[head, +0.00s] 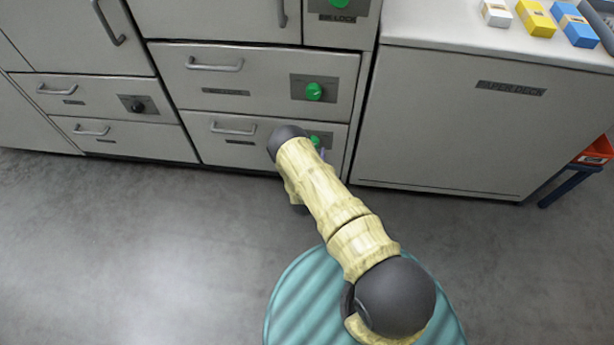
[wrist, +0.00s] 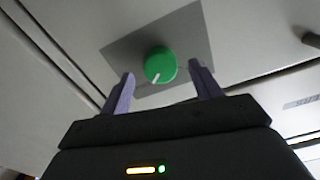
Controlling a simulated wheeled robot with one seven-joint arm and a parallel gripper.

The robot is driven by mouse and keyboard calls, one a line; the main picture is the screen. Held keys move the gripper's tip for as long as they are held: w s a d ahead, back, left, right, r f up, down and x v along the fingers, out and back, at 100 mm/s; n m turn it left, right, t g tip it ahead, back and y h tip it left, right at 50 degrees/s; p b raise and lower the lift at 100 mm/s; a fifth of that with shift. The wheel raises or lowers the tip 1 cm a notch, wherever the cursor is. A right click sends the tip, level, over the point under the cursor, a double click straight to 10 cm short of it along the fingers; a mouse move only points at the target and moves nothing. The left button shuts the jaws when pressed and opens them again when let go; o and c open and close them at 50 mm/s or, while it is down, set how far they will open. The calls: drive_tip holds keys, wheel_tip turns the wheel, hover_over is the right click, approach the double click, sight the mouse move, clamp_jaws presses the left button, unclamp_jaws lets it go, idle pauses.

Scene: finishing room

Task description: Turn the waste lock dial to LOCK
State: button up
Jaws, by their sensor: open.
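A green round dial (wrist: 160,65) on a dark grey plate (wrist: 200,38) sits between my fingertips in the wrist view. A white mark on its face points to the lower left of that view. My gripper (wrist: 161,70) is open, with one purple finger on each side of the dial; I cannot tell whether either touches it. In the head view the gripper is at the lower drawer's green dial (head: 315,140), mostly hidden behind my arm. No lettering around this dial is readable, so I cannot confirm it is the waste lock.
Another green dial (head: 314,91) is on the drawer above, and a black dial (head: 137,106) is on a drawer to the left. Bar handles (head: 233,128) stick out from the drawers. A paper deck cabinet (head: 450,120) stands at right. The grey floor (head: 130,240) is clear at left.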

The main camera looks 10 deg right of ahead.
drive_tip(key=p+v, duration=0.3)
drive_tip(key=v, duration=1.2)
drive_tip(key=shift+s+p, duration=0.3)
drive_tip(key=shift+a+r, duration=0.1)
